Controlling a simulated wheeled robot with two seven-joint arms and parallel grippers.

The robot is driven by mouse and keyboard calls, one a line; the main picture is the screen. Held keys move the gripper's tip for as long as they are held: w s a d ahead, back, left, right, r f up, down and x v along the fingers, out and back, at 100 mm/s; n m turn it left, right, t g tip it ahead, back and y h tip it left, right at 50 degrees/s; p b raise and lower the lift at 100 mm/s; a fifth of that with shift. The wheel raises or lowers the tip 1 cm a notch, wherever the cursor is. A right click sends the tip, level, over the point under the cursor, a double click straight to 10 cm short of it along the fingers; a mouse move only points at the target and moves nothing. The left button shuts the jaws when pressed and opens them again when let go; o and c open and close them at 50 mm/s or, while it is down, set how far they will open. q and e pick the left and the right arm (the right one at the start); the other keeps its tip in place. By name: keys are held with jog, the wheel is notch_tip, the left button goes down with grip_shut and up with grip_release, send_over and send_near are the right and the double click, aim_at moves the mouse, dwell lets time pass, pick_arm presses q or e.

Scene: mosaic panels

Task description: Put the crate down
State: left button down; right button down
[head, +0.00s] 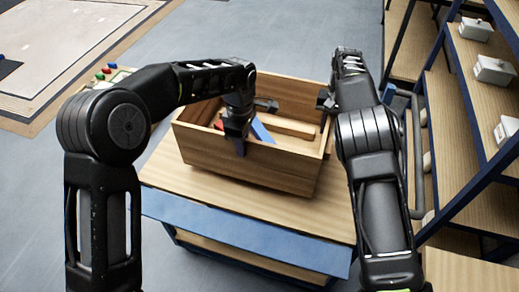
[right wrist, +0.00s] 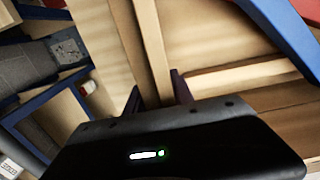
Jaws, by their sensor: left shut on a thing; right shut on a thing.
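The crate (head: 240,163) is an open wooden box with light wood walls, at or just above the top of a wooden cart (head: 165,170); I cannot tell whether it touches. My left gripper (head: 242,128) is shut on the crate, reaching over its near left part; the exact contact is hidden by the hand. My right gripper (head: 326,103) is shut on the crate's right wall. In the right wrist view, the right gripper's dark fingers (right wrist: 158,95) stand on either side of the crate wall (right wrist: 150,45).
Inside the crate lie a blue piece (head: 262,132), a red piece (head: 219,125) and a wooden bar (head: 290,127). A shelf rack (head: 465,100) with white boxes (head: 476,29) stands close on the right. Open grey floor (head: 270,35) lies behind; a pale floor panel (head: 60,45) is at far left.

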pick_arm(q)
jog(key=shift+w+b, duration=0.1)
jog(key=shift+b, duration=0.25)
pick_arm(e)
jog(key=shift+w, duration=0.1)
